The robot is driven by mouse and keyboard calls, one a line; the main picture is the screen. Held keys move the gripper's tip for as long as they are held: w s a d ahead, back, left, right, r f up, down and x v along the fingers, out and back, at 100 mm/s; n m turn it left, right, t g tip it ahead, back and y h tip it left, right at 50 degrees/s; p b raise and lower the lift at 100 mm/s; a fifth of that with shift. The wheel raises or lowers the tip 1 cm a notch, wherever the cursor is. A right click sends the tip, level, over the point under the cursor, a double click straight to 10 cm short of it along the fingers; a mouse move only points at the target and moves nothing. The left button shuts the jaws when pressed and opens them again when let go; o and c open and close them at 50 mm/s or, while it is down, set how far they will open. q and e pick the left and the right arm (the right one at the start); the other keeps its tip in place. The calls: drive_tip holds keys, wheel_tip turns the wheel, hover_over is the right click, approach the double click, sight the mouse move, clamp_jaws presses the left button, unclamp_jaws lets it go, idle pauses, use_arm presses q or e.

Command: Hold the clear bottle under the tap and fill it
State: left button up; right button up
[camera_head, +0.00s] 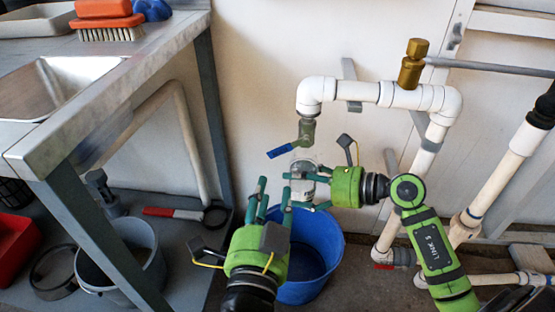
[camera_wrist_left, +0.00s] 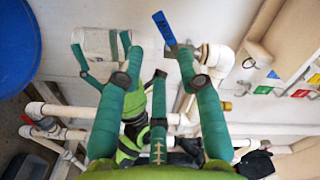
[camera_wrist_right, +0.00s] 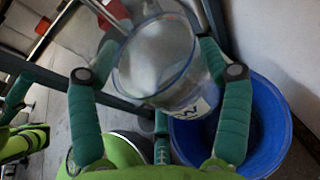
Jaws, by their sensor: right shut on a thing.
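The clear bottle (camera_head: 302,165) is under the tap (camera_head: 306,131). My right gripper (camera_head: 306,181) is shut around its sides. In the right wrist view the bottle (camera_wrist_right: 155,60) sits between both fingers, with a whitish, cloudy inside; I cannot tell its water level. The bottle (camera_wrist_left: 98,44) also shows in the left wrist view. The tap's blue lever (camera_head: 280,151) points left and slightly down. My left gripper (camera_head: 276,198) is open and empty, below the lever. In the left wrist view the blue lever (camera_wrist_left: 163,28) is close to the right finger's tip.
A blue bucket (camera_head: 312,262) stands on the floor below the bottle. White pipes (camera_head: 375,92) run above and to the right of it. A steel-topped bench (camera_head: 110,100) with a sink is at left, with a grey bucket (camera_head: 150,275) under it.

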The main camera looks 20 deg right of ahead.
sight(278, 155)
use_arm(q)
drive_tip(key=x, duration=0.9)
drive_tip(key=shift+w, duration=0.25)
clamp_jaws()
